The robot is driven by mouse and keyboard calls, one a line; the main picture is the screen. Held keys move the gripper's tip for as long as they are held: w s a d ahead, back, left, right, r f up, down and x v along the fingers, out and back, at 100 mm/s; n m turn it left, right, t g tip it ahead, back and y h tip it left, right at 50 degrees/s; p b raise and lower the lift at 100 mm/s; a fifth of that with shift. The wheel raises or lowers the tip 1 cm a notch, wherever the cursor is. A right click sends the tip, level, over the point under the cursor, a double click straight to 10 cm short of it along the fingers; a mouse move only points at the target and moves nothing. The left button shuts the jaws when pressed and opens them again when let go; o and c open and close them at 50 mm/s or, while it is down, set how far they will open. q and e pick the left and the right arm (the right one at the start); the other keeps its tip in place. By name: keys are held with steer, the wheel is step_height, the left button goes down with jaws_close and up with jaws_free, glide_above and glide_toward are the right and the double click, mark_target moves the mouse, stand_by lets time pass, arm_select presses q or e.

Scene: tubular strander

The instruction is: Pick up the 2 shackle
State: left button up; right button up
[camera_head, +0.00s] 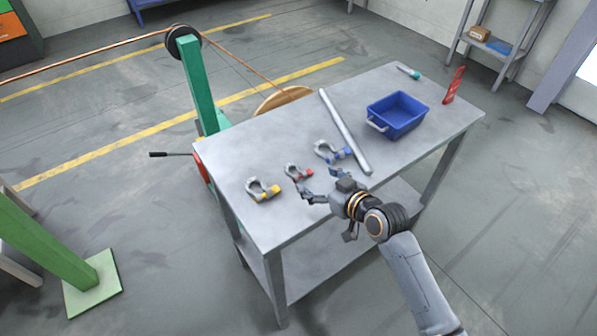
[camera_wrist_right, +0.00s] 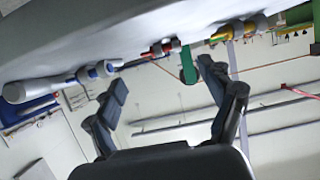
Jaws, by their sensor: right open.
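Three grey shackles lie on the steel table in the head view: one with a yellow pin (camera_head: 263,190), a smaller one with a red pin (camera_head: 297,173), and one with a blue pin (camera_head: 332,152). No number is readable on any of them. My right gripper (camera_head: 318,183) is open and empty, just to the right of the red-pin shackle and in front of the blue-pin one. In the right wrist view, the red pin (camera_wrist_right: 165,47) shows between the spread fingers (camera_wrist_right: 162,78). The blue pin (camera_wrist_right: 98,71) is left and the yellow pin (camera_wrist_right: 236,31) right. My left gripper is not visible.
A long metal bar (camera_head: 345,130) lies behind the blue-pin shackle. A blue bin (camera_head: 397,115) stands right of the bar. A red tool (camera_head: 454,86) and a green-tipped item (camera_head: 409,72) are at the far end. The table's front left corner (camera_head: 277,228) is clear.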

mark_target(305, 175)
steer(key=shift+s+p+x, duration=0.2)
steer(key=shift+p+x, duration=0.2)
steer(key=shift+x, duration=2.35)
steer(key=shift+a+f, duration=0.1)
steer(key=c, duration=1.4)
steer(key=shift+r, duration=0.4)
step_height(305, 175, up, 2)
steer(key=shift+r+b, duration=0.2)
steer(key=shift+b, duration=0.15)
steer(key=s+d+r, duration=0.1)
steer(key=s+r, duration=0.2)
steer(key=s, duration=0.1)
steer(key=s+d+r, duration=0.1)
steer(key=s+r, duration=0.2)
steer(key=s, duration=0.2)
steer(key=s+d+r, duration=0.1)
steer(key=s+r, duration=0.3)
steer(key=shift+s+d, duration=0.3)
steer(key=shift+d, duration=0.1)
